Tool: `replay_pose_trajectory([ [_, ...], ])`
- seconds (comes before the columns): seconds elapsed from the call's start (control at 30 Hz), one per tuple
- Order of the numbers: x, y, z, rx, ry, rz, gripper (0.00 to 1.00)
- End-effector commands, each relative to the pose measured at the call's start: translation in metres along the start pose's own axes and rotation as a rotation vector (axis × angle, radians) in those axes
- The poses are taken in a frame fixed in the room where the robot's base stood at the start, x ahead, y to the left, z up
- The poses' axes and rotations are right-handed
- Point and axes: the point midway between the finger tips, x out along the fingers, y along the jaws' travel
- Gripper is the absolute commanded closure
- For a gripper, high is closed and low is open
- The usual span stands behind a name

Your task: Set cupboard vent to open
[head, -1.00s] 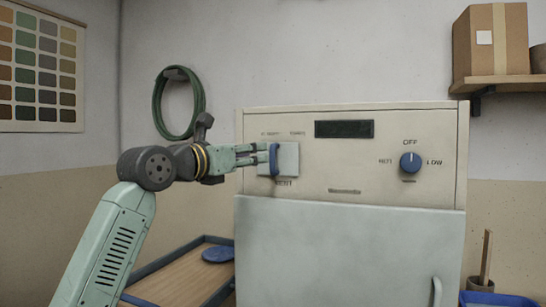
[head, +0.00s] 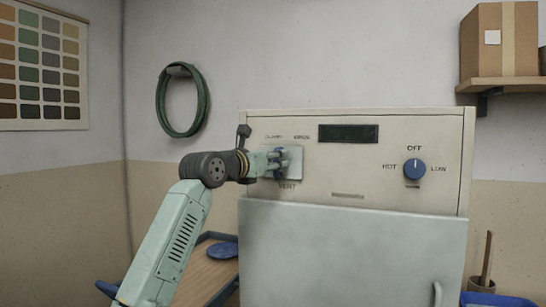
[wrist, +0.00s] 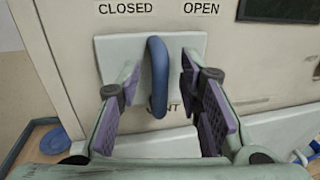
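The vent control is a blue loop handle (wrist: 157,75) on a pale plate (wrist: 105,65) on the cabinet front. In the wrist view the handle hangs upright near the plate's middle, below and between the labels CLOSED (wrist: 125,8) at left and OPEN (wrist: 201,8) at right. My gripper (wrist: 160,78) is open, with one finger on each side of the handle and visible gaps to both pads. In the head view my gripper (head: 282,160) reaches the plate from the left and hides most of the handle.
A dark display (head: 348,133) and a blue HOT/OFF/LOW knob (head: 414,169) are right of the plate. The cabinet door (head: 350,250) is below. A low wooden-topped table (head: 210,275) with a blue disc (head: 223,251) stands at left. A green hose (head: 182,100) hangs on the wall.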

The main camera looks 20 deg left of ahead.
Motion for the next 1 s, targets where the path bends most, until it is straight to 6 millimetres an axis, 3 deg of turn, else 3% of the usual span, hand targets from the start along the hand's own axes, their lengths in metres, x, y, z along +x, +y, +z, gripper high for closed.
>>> replay_pose_trajectory([
  [0.17,0.0,0.0,-0.0004,0.0,0.0,0.0,0.67],
  [0.67,-0.0002,-0.0002,-0.0002,0.0,0.0,0.0,1.0],
  [1.0,-0.0003,-0.0002,-0.0001,0.0,0.0,0.0,1.0],
])
